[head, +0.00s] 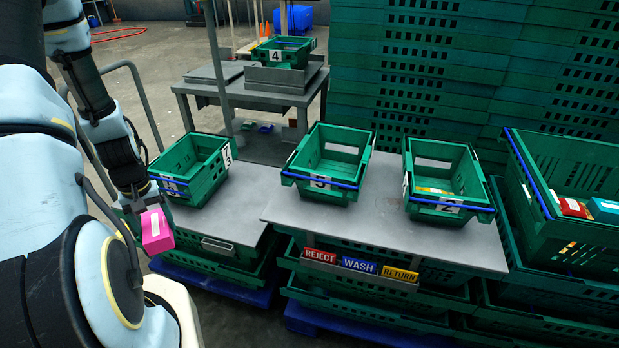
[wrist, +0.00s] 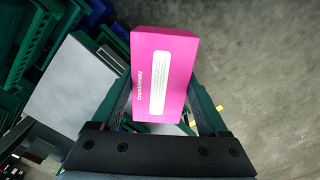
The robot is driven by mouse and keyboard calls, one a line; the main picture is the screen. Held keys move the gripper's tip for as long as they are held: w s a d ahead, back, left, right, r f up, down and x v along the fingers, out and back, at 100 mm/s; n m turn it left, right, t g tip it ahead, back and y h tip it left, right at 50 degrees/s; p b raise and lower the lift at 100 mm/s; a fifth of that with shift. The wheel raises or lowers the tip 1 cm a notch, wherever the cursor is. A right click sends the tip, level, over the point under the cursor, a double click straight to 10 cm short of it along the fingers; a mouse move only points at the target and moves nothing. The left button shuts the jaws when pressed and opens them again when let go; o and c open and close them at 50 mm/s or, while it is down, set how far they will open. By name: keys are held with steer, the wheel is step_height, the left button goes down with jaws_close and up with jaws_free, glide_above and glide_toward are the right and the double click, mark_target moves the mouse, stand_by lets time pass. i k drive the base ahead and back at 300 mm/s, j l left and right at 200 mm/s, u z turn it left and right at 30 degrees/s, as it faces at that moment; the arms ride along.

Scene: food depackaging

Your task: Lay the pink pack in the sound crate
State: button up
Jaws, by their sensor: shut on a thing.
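My gripper (head: 143,205) is shut on the pink pack (head: 156,231), a box with a white label. It is held in the air left of the tables, below and left of the left green crate (head: 205,186). In the wrist view the pink pack (wrist: 181,48) stands between both fingers (wrist: 160,100). The middle green crate (head: 352,186) looks empty. The right green crate (head: 449,202) has something yellow inside. The crates bear number labels, partly hard to read. Which crate is the sound one, I cannot tell.
The grey tables (head: 390,228) carry REJECT, WASH and RETURN signs (head: 360,266). A large green crate (head: 580,222) at right holds coloured packs. Another crate labelled 4 (head: 293,56) stands on a rear table. Stacked green crates (head: 440,60) fill the back right.

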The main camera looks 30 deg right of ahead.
mark_target(431, 188)
steer(key=k+l, duration=1.25)
